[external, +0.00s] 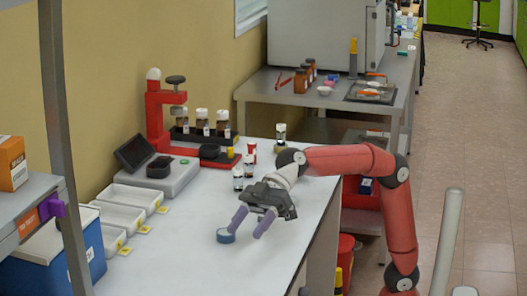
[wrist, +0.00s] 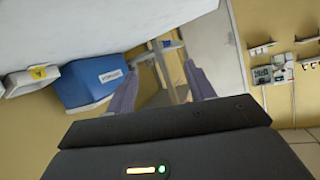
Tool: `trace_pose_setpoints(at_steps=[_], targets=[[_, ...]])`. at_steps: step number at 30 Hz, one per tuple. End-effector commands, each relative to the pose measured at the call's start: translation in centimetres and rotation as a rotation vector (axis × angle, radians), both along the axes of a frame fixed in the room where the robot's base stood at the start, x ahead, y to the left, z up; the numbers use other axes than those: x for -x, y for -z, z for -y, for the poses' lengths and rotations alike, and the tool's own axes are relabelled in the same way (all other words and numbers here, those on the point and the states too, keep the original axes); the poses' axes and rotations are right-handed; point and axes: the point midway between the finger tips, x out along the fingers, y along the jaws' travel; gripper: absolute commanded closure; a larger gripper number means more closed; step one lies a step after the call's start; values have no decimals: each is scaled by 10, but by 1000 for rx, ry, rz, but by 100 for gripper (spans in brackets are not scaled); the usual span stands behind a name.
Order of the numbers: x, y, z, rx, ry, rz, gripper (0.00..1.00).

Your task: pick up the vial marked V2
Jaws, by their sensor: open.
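Another vial (external: 280,133) stands farther back, and several larger ones sit in a dark rack (external: 203,137). The labels are too small to read, so I cannot tell which is V2. My gripper is open and empty above the front of the bench. In the wrist view its purple fingers (wrist: 161,88) are spread, with no vial between them.
White trays (external: 120,215) and a scale (external: 157,178) line the wall. A red stand (external: 156,120) is behind them. A blue bin (wrist: 98,80) shows in the wrist view. The bench front is mostly clear.

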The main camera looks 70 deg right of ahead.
Motion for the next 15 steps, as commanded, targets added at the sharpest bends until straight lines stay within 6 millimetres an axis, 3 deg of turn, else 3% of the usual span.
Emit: trace_pose_setpoints(at_steps=[3, 6, 9, 12, 15], targets=[[-27, -26, 63, 91, 98, 96, 46], [-43, -35, 128, 213, 164, 134, 46], [-47, -15, 183, 366, 145, 85, 46], [-42, 3, 224, 484, 97, 17, 46], [-34, 12, 252, 557, 58, -37, 46]])
